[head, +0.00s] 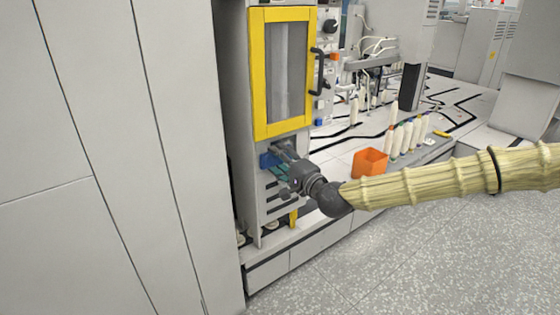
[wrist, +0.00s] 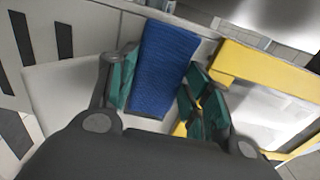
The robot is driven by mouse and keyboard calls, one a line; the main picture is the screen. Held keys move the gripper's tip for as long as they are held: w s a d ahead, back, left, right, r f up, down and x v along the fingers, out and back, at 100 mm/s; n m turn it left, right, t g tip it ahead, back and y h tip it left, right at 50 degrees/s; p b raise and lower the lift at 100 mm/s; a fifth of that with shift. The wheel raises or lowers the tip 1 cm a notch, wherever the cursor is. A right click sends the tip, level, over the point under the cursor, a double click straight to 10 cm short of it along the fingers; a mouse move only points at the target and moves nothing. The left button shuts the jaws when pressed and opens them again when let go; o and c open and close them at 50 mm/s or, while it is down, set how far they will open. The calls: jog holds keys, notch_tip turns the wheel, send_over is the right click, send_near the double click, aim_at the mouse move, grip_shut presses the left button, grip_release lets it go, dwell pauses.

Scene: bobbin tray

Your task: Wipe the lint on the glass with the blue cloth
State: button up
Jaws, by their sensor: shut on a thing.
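The glass (head: 287,72) is a tall grey pane in a yellow-framed door (head: 259,75) on the machine cabinet. I cannot make out lint on it. My gripper (head: 270,162) is just below the door's lower edge, in front of the cabinet. The blue cloth (head: 267,160) shows there as a small blue patch. In the wrist view, my gripper (wrist: 160,95) has its green-padded fingers on either side of the blue cloth (wrist: 165,62) and is shut on it. Part of the yellow frame (wrist: 235,62) lies to the right of the cloth there.
A black door handle (head: 318,72) stands out at the right of the door. An orange bin (head: 369,163) and several bobbins (head: 405,137) stand on the ledge to the right. Tall grey cabinets (head: 95,130) fill the left. The speckled floor (head: 430,250) in front is clear.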

aim_at(294, 145)
jog(key=shift+w+a, duration=0.35)
jog(key=shift+w, duration=0.1)
dwell(0.4)
jog(key=shift+w+d+b, duration=0.45)
jog(key=shift+w+d, duration=0.3)
jog(key=shift+d, duration=0.2)
jog(key=shift+w+d+b, duration=0.4)
jog(key=shift+w+d, duration=0.3)
jog(key=shift+d, duration=0.25)
jog(key=shift+w+d+b, duration=1.1)
jog(key=shift+w+d, duration=0.5)
jog(key=shift+d, duration=0.2)
jog(key=shift+w+f, duration=0.1)
jog(key=shift+a, duration=0.15)
jog(key=shift+s+a+p, duration=0.3)
jog(key=shift+s+a, duration=0.5)
jog(key=shift+a, duration=0.35)
jog(key=shift+s+a+p, duration=0.25)
jog(key=shift+s+a, duration=0.5)
jog(key=shift+a, duration=0.35)
jog(key=shift+s+a+p, duration=0.4)
jog(key=shift+s+a, duration=0.95)
jog(key=shift+a, duration=0.2)
